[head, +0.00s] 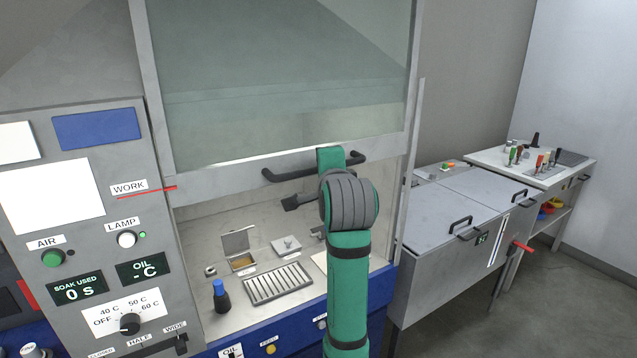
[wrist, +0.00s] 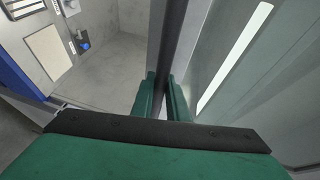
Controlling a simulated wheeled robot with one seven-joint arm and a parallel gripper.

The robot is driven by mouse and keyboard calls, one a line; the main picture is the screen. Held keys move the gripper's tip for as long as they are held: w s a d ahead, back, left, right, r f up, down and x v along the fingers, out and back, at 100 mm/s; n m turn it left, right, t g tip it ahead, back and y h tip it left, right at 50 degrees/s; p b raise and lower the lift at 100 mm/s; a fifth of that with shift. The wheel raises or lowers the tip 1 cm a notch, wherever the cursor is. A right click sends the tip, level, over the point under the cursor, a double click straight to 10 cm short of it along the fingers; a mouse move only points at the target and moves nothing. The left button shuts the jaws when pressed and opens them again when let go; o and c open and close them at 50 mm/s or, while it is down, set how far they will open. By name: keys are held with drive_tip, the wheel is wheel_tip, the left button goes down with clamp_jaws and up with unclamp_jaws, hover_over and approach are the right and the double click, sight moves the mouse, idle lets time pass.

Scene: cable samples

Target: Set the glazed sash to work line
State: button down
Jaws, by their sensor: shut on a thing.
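The glazed sash (head: 275,75) is partly raised at the front of the cabinet, with an open gap below its pale bottom rail (head: 225,178). A dark bar handle (head: 283,176) runs along that rail. The WORK label (head: 129,187) and its red line (head: 148,192) are on the left post; the line's right end meets the left end of the rail, at about its height. My gripper (wrist: 164,100) is shut on the handle, which shows as a dark bar (wrist: 173,45) between the fingers in the wrist view. In the head view my arm hides part of the handle and the fingers.
Inside the cabinet stand a slotted rack (head: 278,283), an open small box (head: 239,250) and a blue-capped bottle (head: 220,296). A control panel (head: 85,230) is at left. Grey lidded cabinets (head: 455,215) and a bench (head: 515,165) stand at right. Floor is clear at lower right.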

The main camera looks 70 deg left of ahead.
drive_tip(key=shift+r, duration=0.2)
drive_tip(key=shift+s, duration=0.1)
drive_tip(key=c, duration=1.7)
unclamp_jaws()
drive_tip(key=v, duration=1)
drive_tip(key=shift+d, duration=0.4)
